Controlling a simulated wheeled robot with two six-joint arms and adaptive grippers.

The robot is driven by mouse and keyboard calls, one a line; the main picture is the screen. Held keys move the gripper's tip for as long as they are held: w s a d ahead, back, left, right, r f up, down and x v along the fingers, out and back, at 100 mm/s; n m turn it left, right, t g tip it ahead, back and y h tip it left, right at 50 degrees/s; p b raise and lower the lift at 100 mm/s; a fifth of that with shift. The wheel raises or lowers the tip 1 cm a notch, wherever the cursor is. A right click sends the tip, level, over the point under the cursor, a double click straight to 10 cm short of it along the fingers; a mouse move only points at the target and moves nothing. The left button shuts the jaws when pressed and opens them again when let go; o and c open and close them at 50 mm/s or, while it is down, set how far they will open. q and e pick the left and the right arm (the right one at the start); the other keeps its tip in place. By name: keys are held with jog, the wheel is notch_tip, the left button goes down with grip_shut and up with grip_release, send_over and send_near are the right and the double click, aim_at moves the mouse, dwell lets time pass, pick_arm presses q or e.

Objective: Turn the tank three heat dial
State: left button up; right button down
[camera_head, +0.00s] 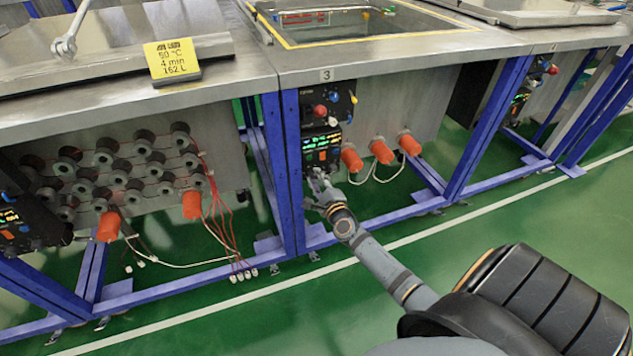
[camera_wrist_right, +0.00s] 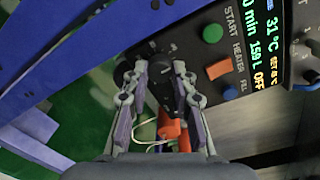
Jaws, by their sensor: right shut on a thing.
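Tank three (camera_head: 365,62), with a "3" label on its front edge, stands in the middle of the head view. Its black control panel (camera_head: 308,143) hangs below, with a lit display that also shows in the right wrist view (camera_wrist_right: 262,45). My right gripper (camera_head: 316,174) is at the panel's lower end. In the right wrist view, its fingers (camera_wrist_right: 160,66) are shut on a black dial (camera_wrist_right: 158,86), one on each side. The dial's marks are mostly hidden. The display reads 31 °C, 159 L and OFF. My left gripper is not in view.
Blue frame legs (camera_head: 284,175) stand close to the left of the panel. Orange-red fittings (camera_head: 381,152) with white cables stick out to its right. A yellow-noted tank (camera_head: 172,58) stands at left. The green floor in front is clear.

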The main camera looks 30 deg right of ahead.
jog(key=m+b, duration=0.1)
jog(key=m, duration=0.3)
jog(key=shift+f+b, duration=0.2)
jog(key=shift+b, duration=0.1)
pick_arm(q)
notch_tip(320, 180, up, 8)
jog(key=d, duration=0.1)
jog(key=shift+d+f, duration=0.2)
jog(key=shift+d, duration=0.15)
pick_arm(e)
jog(key=shift+m, duration=0.8)
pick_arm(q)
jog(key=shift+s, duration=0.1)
pick_arm(e)
jog(key=c, duration=1.4)
grip_release()
jog(key=shift+r, duration=0.1)
jog(key=v, duration=1.2)
jog(key=shift+s+d, duration=0.1)
